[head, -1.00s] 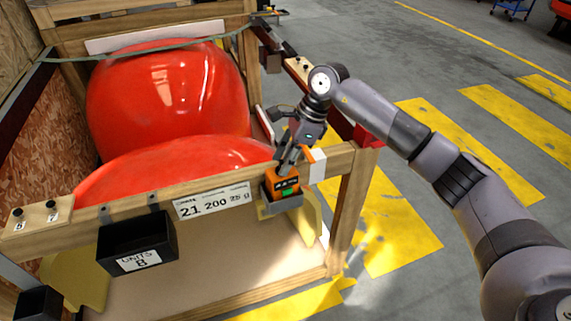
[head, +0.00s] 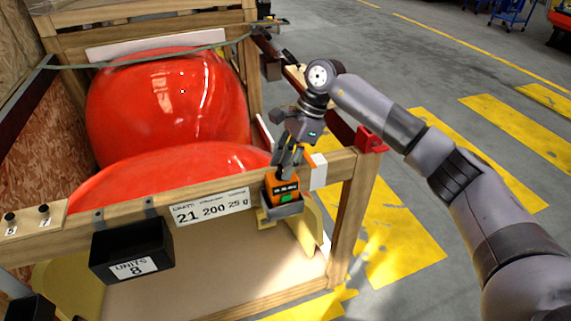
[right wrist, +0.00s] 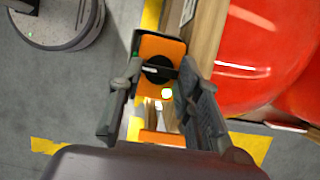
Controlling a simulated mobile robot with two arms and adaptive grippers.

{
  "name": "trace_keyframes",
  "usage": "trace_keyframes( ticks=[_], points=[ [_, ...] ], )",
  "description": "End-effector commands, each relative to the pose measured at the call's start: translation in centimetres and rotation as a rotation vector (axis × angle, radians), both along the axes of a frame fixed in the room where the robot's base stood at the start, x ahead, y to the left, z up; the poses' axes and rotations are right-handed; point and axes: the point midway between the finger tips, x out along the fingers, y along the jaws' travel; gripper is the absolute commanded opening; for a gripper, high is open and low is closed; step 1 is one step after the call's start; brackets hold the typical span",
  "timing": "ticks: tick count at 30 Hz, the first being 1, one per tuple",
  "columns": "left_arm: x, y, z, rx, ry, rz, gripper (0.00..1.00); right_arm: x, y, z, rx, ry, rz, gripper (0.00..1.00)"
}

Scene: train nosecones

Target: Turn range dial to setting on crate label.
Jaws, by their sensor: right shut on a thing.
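An orange handheld meter (head: 284,186) with a dark display and a green patch stands in a grey holder (head: 284,210) on the crate's front rail. The right wrist view shows its orange face (right wrist: 160,45) with a round black dial (right wrist: 158,69) and a green light. My right gripper (head: 286,168) comes down from above, its fingers on either side of the meter (right wrist: 160,75), and is shut on it. Finger contact is partly hidden. The white crate label (head: 212,207) on the front rail reads "21 200 25 g". My left gripper is not in view.
The wooden crate (head: 345,215) holds large red nosecones (head: 165,95). A black bin (head: 132,250) marked "UNITS 8" hangs on its front. Two small knobs (head: 27,216) sit at the left end of the rail. Striped floor (head: 420,250) lies open to the right.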

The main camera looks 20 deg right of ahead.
Motion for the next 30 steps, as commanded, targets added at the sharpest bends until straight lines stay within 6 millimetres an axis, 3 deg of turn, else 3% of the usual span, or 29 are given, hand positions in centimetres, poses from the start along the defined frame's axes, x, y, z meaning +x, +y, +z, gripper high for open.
trace_keyframes(
  ticks=[10, 11, 20, 30],
  points=[
    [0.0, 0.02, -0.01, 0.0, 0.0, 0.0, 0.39, -0.01, 0.03, 0.04, 0.001, 0.0, 0.003, 0.03],
    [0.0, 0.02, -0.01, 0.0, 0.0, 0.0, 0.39, -0.01, 0.03, 0.04, 0.001, 0.0, 0.003, 0.32],
    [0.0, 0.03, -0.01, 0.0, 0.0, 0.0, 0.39, -0.01, 0.01, 0.02, 0.0, 0.0, 0.002, 0.52],
    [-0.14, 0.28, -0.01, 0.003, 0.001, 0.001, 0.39, 0.02, -0.12, 0.3, 0.0, -0.001, 0.002, 0.52]
  ],
)
